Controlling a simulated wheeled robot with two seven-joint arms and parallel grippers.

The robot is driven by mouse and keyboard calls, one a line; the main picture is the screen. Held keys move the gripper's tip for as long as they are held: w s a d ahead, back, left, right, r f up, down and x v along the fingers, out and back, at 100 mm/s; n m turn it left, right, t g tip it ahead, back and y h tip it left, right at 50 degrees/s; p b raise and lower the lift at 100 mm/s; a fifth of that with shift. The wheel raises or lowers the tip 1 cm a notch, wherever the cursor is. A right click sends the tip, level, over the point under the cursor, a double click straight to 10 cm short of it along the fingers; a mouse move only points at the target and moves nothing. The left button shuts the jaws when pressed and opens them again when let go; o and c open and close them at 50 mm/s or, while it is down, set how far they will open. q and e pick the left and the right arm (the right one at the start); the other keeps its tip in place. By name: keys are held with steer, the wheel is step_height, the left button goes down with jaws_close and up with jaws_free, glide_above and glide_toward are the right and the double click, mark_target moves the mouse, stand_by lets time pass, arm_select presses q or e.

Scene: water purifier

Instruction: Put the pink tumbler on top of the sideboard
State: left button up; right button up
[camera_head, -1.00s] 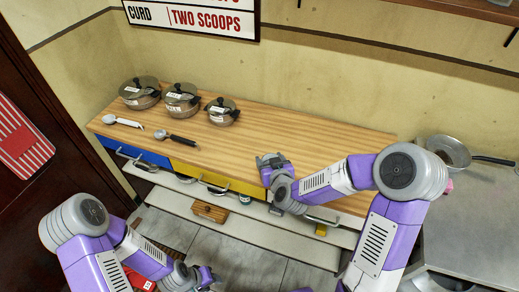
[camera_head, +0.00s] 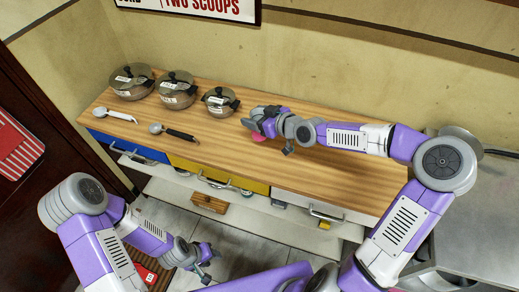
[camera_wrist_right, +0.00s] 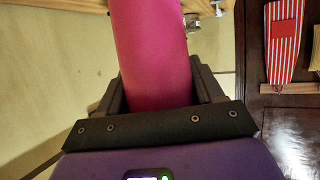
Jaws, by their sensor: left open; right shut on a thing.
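The pink tumbler (camera_wrist_right: 152,50) fills the middle of the right wrist view, between the two dark fingers. In the head view only a small pink part of the tumbler (camera_head: 258,139) shows below my right gripper (camera_head: 260,122). My right gripper is shut on it, over the wooden top of the sideboard (camera_head: 335,178). I cannot tell whether the tumbler touches the wood. My left gripper (camera_head: 207,262) is open and empty, low in front of the sideboard.
Three lidded pots (camera_head: 177,90) stand along the back left of the sideboard top. Bare wood lies to the right. A grey counter (camera_head: 480,210) adjoins at the right, with a pan partly hidden by my arm.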

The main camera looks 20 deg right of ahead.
step_height(320, 180, down, 10)
steer(key=b, duration=0.3)
steer(key=shift+w+b, duration=0.1)
steer(key=shift+b, duration=0.2)
steer(key=shift+r, duration=0.1)
steer(key=o, duration=1.1)
steer(key=shift+c, duration=0.2)
